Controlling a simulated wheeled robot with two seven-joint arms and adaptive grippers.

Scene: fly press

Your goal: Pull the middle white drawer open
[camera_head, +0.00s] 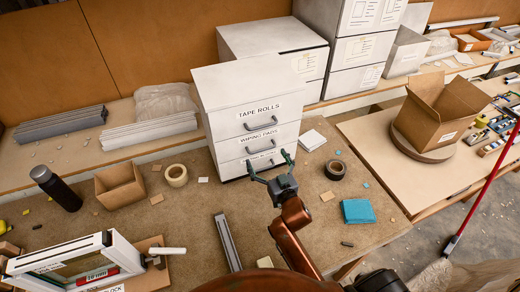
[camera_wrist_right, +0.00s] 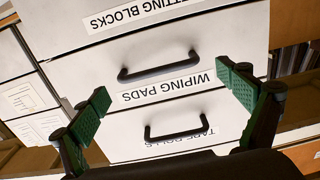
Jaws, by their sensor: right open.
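The white drawer cabinet (camera_head: 228,84) stands on the brown bench with three labelled drawers, all shut. The middle drawer, labelled WIPING PADS (camera_head: 262,135), has a dark bar handle (camera_head: 261,147); in the upside-down right wrist view this handle (camera_wrist_right: 158,66) shows above its label. The TAPE ROLLS drawer handle (camera_wrist_right: 173,125) appears below it there. My right gripper (camera_head: 271,164) is open and empty in front of the lower drawers, its green-padded fingers spread to either side. It partly hides the bottom drawer in the head view. My left gripper is not in view.
A tape roll (camera_head: 176,175) and open cardboard box (camera_head: 119,184) lie left of the cabinet. A black tape roll (camera_head: 335,169) and teal pad (camera_head: 357,211) lie right. A metal channel (camera_head: 228,242) lies in front. White boxes (camera_head: 273,40) stand behind.

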